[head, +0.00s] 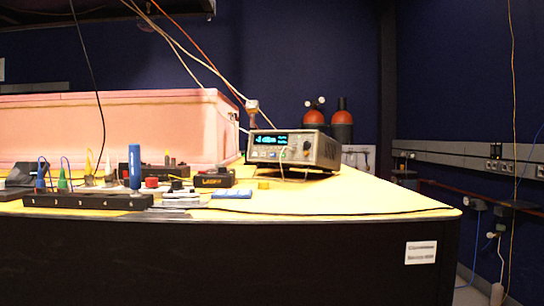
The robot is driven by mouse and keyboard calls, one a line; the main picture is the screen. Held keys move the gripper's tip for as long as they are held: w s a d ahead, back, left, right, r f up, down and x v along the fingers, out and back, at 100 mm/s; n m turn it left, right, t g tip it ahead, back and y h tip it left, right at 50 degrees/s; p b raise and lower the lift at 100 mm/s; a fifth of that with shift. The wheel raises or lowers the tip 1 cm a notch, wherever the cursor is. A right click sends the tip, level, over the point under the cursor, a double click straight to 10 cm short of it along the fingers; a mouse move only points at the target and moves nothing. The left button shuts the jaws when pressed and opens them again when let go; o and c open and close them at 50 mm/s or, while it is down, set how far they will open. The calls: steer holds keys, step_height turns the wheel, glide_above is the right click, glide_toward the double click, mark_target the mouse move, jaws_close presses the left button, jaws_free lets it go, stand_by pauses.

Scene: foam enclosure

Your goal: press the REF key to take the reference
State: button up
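A grey bench meter (325,150) with a lit blue-green display (270,139) stands tilted up at the back right of the yellow table, its front facing left of me. Small keys (263,154) sit in a row below the display, but their labels are too small to read, so I cannot tell which one is REF. A round knob and connectors are on the right of its front. My gripper is not in view.
A pink foam enclosure (110,130) fills the table's back left. A black numbered holder (88,201), a blue upright cylinder (135,167) and a black box marked LASER (213,179) stand in front. The yellow table top (350,195) is mostly clear at right. Cables hang above.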

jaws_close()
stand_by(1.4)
